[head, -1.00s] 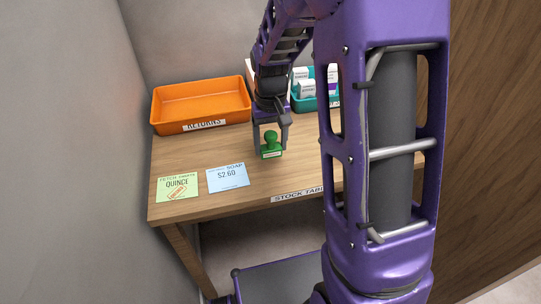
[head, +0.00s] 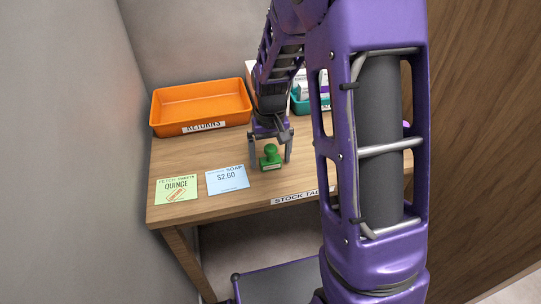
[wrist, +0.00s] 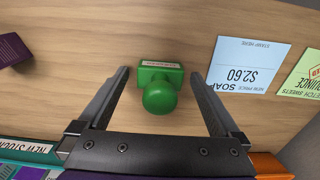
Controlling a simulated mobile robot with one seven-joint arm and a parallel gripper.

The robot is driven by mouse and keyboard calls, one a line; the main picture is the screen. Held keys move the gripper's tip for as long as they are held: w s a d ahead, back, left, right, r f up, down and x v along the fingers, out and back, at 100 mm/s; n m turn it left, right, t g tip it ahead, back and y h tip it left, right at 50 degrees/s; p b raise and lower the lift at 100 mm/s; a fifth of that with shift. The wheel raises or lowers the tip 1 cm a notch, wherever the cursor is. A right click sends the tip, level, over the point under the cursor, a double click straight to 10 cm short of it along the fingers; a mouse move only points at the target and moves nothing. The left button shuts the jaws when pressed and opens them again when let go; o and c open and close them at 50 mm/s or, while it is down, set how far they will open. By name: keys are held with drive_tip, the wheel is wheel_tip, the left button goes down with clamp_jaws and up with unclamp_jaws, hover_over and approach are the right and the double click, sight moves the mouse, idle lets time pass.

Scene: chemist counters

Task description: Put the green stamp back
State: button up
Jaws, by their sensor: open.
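The green stamp (head: 270,157) stands upright on the wooden stock table (head: 240,206), right of the blue soap price card (head: 227,179). In the wrist view the green stamp (wrist: 159,92) sits between the two spread fingers, with a gap on both sides. My gripper (head: 270,162) is open around the stamp and does not touch it. The green card (head: 177,188) at the left bears a red stamp mark.
The orange returns tray (head: 201,105) stands at the back left. A teal bin with white boxes (head: 312,85) is at the back right, partly hidden by my arm. A purple box (wrist: 13,50) lies on the table in the wrist view.

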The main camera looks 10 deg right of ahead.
sight(270, 148)
drive_tip(key=shift+r, duration=0.1)
wheel_tip(270, 148, up, 12)
drive_tip(key=shift+r+p, duration=0.1)
drive_tip(key=shift+p, duration=1)
drive_tip(key=shift+s+a, duration=0.1)
